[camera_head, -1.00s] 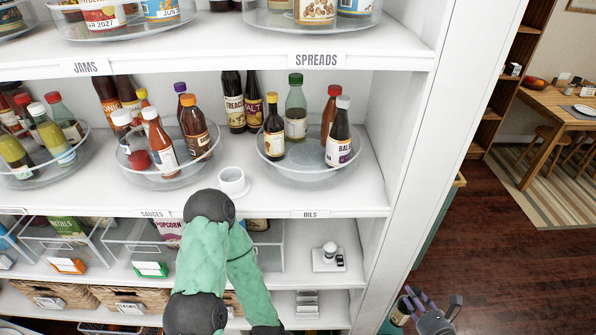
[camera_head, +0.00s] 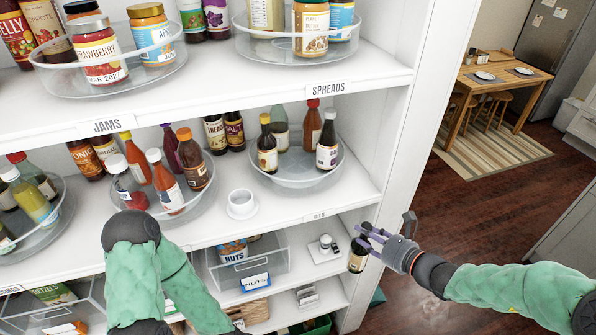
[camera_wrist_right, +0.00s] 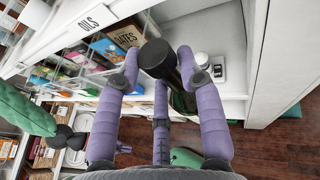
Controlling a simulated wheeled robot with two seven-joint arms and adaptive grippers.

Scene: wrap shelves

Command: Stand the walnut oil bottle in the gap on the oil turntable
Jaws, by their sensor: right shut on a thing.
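My right gripper (camera_head: 368,237) has its purple fingers shut on a dark bottle (camera_head: 357,256), presumably the walnut oil, with a pale label. It is held roughly upright at the right front of the shelves, below the oils shelf edge. In the right wrist view the bottle's black cap (camera_wrist_right: 157,58) shows between the fingers (camera_wrist_right: 160,95). The clear oil turntable (camera_head: 298,182) stands on the middle shelf, above and left of the bottle. Several bottles stand on its rear and sides; its front middle is bare. My left arm comes in at lower left; its gripper is out of view.
The sauces turntable (camera_head: 165,212) is further left. The spreads shelf (camera_head: 330,75) lies above, and the white side panel (camera_head: 395,130) borders the oils on the right.

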